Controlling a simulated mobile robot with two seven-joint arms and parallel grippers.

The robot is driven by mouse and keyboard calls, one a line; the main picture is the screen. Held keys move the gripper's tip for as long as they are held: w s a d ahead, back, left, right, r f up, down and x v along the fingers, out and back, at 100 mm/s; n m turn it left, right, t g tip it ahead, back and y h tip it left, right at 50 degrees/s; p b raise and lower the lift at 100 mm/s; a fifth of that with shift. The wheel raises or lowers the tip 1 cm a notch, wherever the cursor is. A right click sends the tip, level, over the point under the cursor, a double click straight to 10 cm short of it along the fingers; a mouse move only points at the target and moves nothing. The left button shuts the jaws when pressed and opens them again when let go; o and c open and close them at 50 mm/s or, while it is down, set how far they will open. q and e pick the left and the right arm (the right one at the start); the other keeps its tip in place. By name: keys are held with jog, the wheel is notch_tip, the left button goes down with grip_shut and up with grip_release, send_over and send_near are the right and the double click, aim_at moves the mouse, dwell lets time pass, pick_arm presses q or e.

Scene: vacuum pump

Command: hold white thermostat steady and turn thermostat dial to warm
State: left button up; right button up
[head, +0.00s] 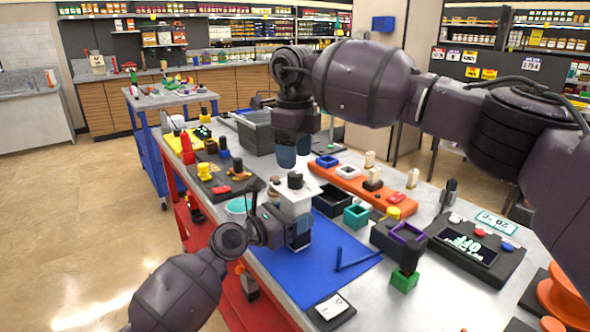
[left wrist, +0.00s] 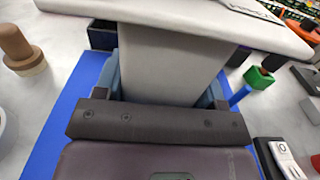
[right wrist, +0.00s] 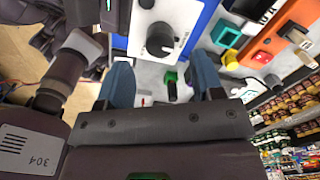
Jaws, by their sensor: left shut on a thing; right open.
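The white thermostat (head: 296,207) stands on the blue mat (head: 316,262), with its black dial (head: 295,180) on top. My left gripper (head: 299,240) is shut on the thermostat's narrow lower body; in the left wrist view its blue fingers (left wrist: 168,78) flank the pale body (left wrist: 170,60). My right gripper (head: 288,152) is open and empty, above the dial with its fingers pointing down. In the right wrist view the black dial (right wrist: 160,40) and white top (right wrist: 178,18) lie beyond and between the open fingers (right wrist: 160,82). The dial's exact setting is unreadable.
An orange board (head: 340,184) with several small blocks lies to the right. A teal square ring (head: 356,216), a blue bracket (head: 352,262) and a dark display box (head: 466,245) stand nearby. A grey bin (head: 256,130) is behind. Bare tabletop shows at the front right.

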aim_at(295, 174)
notch_tip(295, 174, up, 7)
dwell(0.3)
jog(key=shift+f, duration=0.1)
pick_arm(q)
jog(key=o, duration=1.1)
